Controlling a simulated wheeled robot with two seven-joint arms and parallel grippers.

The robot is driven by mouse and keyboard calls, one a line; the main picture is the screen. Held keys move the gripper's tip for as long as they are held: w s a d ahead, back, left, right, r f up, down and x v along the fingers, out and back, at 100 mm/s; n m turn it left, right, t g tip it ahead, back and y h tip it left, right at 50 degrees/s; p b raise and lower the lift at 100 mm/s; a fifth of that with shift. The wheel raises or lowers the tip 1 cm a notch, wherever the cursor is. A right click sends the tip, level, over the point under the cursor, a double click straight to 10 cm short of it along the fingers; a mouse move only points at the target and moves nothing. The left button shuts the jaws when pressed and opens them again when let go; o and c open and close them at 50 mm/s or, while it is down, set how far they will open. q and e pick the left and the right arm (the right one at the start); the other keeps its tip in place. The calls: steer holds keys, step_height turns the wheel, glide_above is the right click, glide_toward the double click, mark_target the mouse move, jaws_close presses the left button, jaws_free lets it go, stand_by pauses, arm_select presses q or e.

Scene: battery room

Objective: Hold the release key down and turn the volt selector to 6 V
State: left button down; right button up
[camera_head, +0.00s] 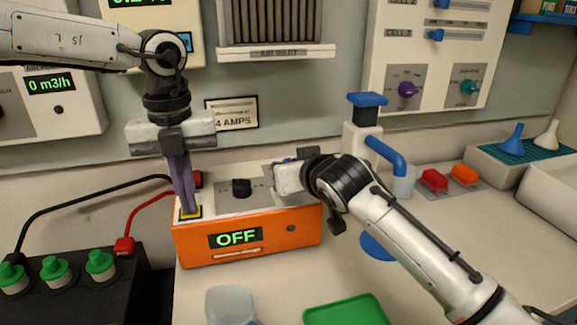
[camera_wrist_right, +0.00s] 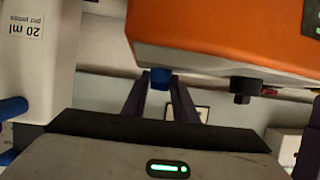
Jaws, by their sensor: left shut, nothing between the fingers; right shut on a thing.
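The orange charger (camera_head: 195,249) stands on the bench and its display (camera_head: 235,239) reads OFF. My left gripper (camera_head: 189,213) is shut, pointing straight down with its fingertips on the yellow-edged release key (camera_head: 182,215) at the front left of the charger's top. The fingers hide most of that key. A black knob (camera_head: 241,188) stands mid-top; it also shows in the right wrist view (camera_wrist_right: 243,88). My right gripper (camera_wrist_right: 161,82) is shut on a blue knob (camera_wrist_right: 160,76), right of the black one. In the head view the right gripper hides this knob. Its setting and label cannot be read.
A red lead (camera_head: 124,246) and a black lead run behind the charger's left. A black unit (camera_head: 75,301) with green caps is at left. A blue-topped dispenser (camera_head: 367,110) stands behind my right arm. A clear cup (camera_head: 230,306) and green tray (camera_head: 345,311) lie in front.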

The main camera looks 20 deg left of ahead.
steer(key=shift+w+d+f+n+g+y, duration=0.15)
steer(key=shift+n+g+y, duration=0.3)
steer(key=shift+n+g, duration=0.25)
steer(key=shift+w+d+r+n+g+y, duration=0.1)
steer(key=shift+n+g+y, duration=0.4)
steer(key=shift+n+g, duration=0.2)
steer(key=shift+w+d+f+n+g+y, duration=0.1)
steer(key=shift+w+n+g+y, duration=0.05)
steer(key=shift+n+g+y, duration=0.4)
steer(key=shift+n+g, duration=0.35)
steer(key=shift+n, duration=0.1)
steer(key=o, duration=1)
